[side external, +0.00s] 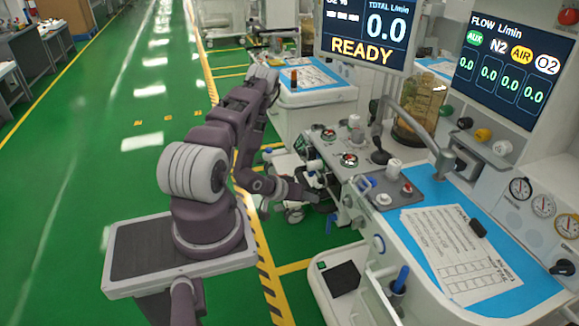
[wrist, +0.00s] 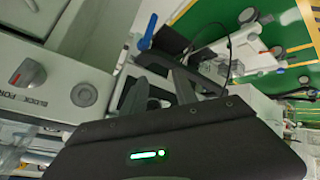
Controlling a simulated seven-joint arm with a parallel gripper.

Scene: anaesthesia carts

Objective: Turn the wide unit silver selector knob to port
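A silver selector knob (wrist: 29,73) with a red mark sits on a pale panel at the left of the wrist view, above partly readable lettering. A plain round grey button (wrist: 84,94) is to its right. My gripper (wrist: 160,88) has its two dark fingers apart with nothing clearly between them. The fingers are to the right of the knob and do not touch it. In the side view my gripper (side external: 318,196) is low beside the front of the wide unit (side external: 365,262). I cannot pick out the silver knob for certain there.
A blue-handled lever (wrist: 149,30) stands beyond my fingers. The unit's top holds a blue mat (side external: 425,195), a paper form (side external: 455,250) and several knobs. A smaller cart (side external: 318,90) stands behind. Green floor (side external: 90,200) is open at the left.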

